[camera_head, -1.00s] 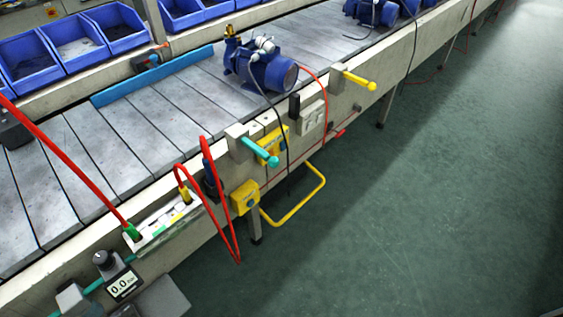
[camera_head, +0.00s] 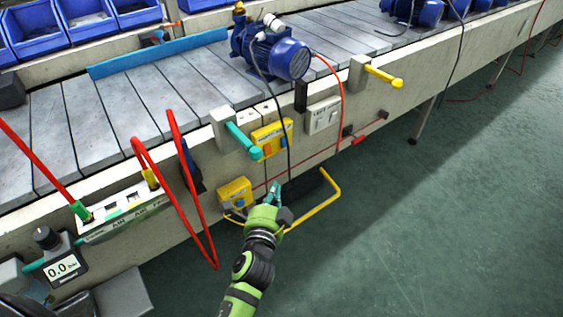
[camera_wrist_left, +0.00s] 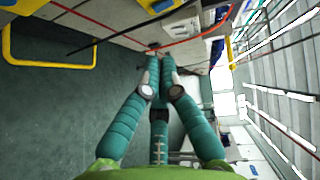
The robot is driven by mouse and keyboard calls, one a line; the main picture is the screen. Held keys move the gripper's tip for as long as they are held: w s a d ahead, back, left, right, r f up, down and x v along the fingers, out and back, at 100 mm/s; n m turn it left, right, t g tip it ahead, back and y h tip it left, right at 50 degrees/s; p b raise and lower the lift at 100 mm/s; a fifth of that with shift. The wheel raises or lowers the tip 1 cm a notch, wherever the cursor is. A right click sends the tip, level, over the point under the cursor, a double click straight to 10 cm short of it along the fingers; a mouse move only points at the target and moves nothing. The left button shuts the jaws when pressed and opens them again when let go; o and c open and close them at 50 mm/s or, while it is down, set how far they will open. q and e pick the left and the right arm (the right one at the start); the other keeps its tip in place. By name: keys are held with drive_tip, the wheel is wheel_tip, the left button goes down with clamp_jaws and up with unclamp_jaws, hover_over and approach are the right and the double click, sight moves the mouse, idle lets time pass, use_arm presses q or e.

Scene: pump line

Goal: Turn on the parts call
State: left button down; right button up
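A white wall panel with rocker switches (camera_head: 322,115) is on the conveyor's side, below the blue pump; its label is too small to read. A yellow control box with buttons (camera_head: 271,138) is to its left, and a smaller yellow box with a blue button (camera_head: 235,192) is lower left. I cannot tell which one is the parts call. My left gripper (camera_head: 275,190) is in front of the conveyor side, below the larger yellow box and apart from the switches. Its teal fingers (camera_wrist_left: 160,58) are drawn together and hold nothing visible. My right gripper is not in view.
A yellow tubular bar (camera_head: 318,209) juts out beside the left gripper. Teal (camera_head: 243,140) and yellow (camera_head: 384,76) handles stick out above. A black cable and red hoses hang along the side. A blue pump (camera_head: 275,52) sits on the conveyor.

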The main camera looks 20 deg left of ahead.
use_arm(q)
drive_tip(key=shift+a, duration=0.1)
drive_tip(key=b, duration=0.1)
approach(268, 150)
drive_tip(key=w+d+f, duration=0.1)
drive_tip(key=w+d, duration=0.3)
drive_tip(key=w+a, duration=0.1)
drive_tip(key=w+a+f, duration=0.1)
drive_tip(key=a, duration=0.1)
drive_tip(key=shift+w+a, duration=0.1)
drive_tip(key=shift+w, duration=0.3)
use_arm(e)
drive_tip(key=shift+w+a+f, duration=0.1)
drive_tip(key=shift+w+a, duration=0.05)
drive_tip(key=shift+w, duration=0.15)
